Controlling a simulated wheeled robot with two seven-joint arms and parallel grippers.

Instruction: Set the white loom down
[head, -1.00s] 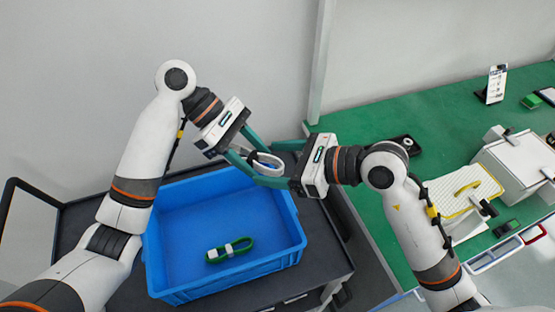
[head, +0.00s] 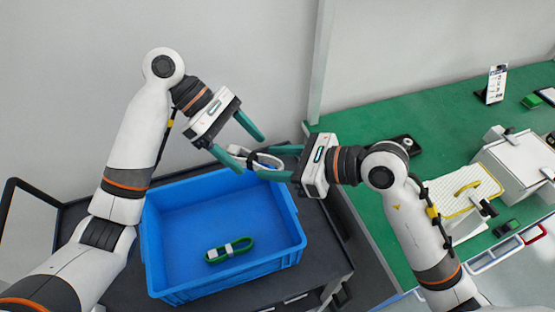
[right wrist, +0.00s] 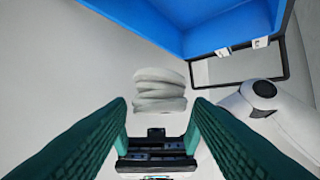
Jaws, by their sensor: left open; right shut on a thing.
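The white loom (head: 264,158) is a small pale bundle between the fingers of my right gripper (head: 258,165), above the far right corner of the blue crate. My right gripper is shut on it. In the right wrist view the white loom (right wrist: 160,90) shows as stacked pale loops at the fingertips. My left gripper (head: 252,154) is open and empty, its fingers just left of the loom. Fingers hide part of the loom in the head view.
The blue crate (head: 165,288) stands on a dark cart (head: 325,265) and holds a green loom (head: 238,249) with white bands. A green table (head: 365,115) at right carries a black item, a yellow-edged tray (head: 468,190) and a white box (head: 520,160). Most of the crate floor is free.

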